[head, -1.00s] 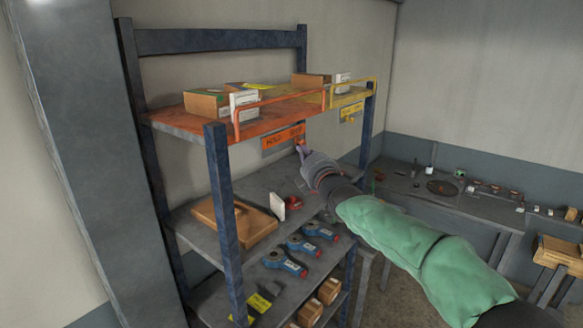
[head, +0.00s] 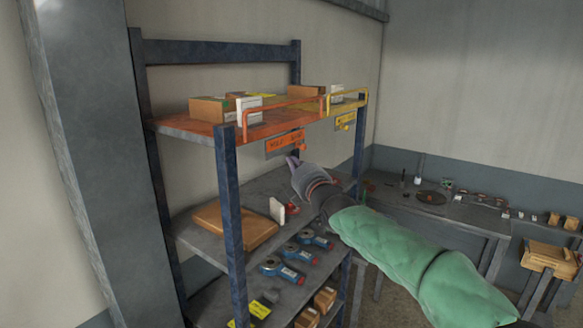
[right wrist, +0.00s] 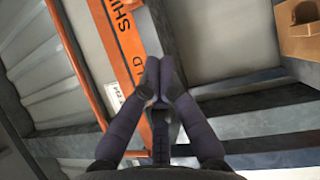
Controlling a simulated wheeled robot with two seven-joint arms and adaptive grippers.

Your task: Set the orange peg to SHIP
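The orange sign plate (head: 285,143) hangs under the front edge of the orange shelf section, lettered HOLD at its left and, it seems, SHIP at its right. The small orange peg (head: 303,146) appears at the plate's right end, on the SHIP side. My right gripper (head: 292,161) is just below the plate, apart from the peg. In the right wrist view the fingers (right wrist: 159,66) come together at the tips with nothing visible between them. The orange plate (right wrist: 122,40) lies behind them there; the peg cannot be made out. My left gripper is not in view.
A yellow section (head: 347,98) with its own sign and peg (head: 345,127) is to the right. Boxes (head: 208,110) stand above, behind rails. A workbench (head: 440,205) stands at the right.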

